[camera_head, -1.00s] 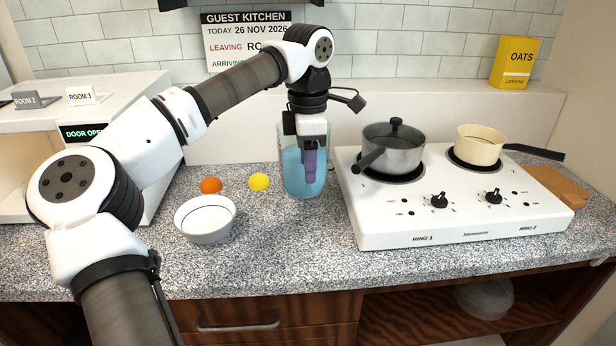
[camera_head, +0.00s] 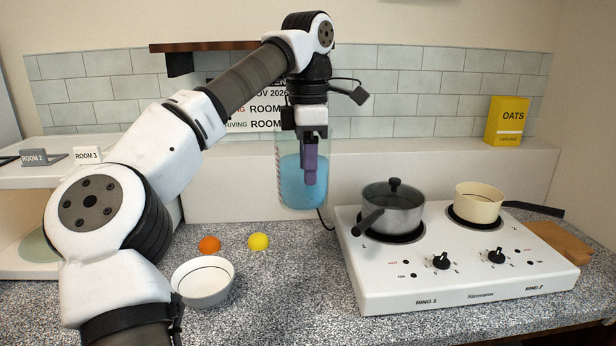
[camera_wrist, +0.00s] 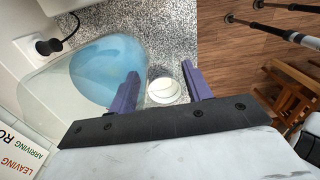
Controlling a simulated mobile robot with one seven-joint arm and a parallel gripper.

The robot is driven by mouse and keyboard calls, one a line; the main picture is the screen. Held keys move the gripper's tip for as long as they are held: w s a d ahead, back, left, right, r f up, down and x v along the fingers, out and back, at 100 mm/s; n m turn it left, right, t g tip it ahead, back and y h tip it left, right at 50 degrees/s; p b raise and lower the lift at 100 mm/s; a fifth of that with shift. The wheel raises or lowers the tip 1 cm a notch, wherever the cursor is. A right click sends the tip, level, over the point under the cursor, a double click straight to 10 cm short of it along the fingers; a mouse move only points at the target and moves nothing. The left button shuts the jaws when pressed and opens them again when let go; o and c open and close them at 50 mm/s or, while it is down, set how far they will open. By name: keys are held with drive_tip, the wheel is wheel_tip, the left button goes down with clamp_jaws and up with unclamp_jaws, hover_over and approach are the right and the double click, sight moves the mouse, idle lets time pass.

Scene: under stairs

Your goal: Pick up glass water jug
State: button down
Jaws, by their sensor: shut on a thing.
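The glass water jug (camera_head: 288,190) is clear, with blue water in its lower part. It hangs above the counter in the head view, upright or nearly so. My gripper (camera_head: 310,165) points down at the jug with its purple fingers and is shut on it. In the wrist view my gripper (camera_wrist: 160,95) has one finger on each side of the jug's near wall or handle; which one I cannot tell. The jug (camera_wrist: 85,75) also shows at the left there, with the water surface tilted in the picture.
A white bowl (camera_head: 203,283), an orange ball (camera_head: 209,245) and a yellow ball (camera_head: 258,241) lie on the counter left of the jug. A white hob (camera_head: 455,285) with a grey lidded pot (camera_head: 392,212) and a cream pot (camera_head: 480,205) stands to the right. Tiled wall behind.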

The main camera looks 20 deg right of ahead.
drive_tip(key=shift+r+p, duration=2.7)
drive_tip(key=shift+r, duration=0.9)
drive_tip(key=c, duration=1.3)
unclamp_jaws()
drive_tip(key=shift+c, duration=0.2)
clamp_jaws()
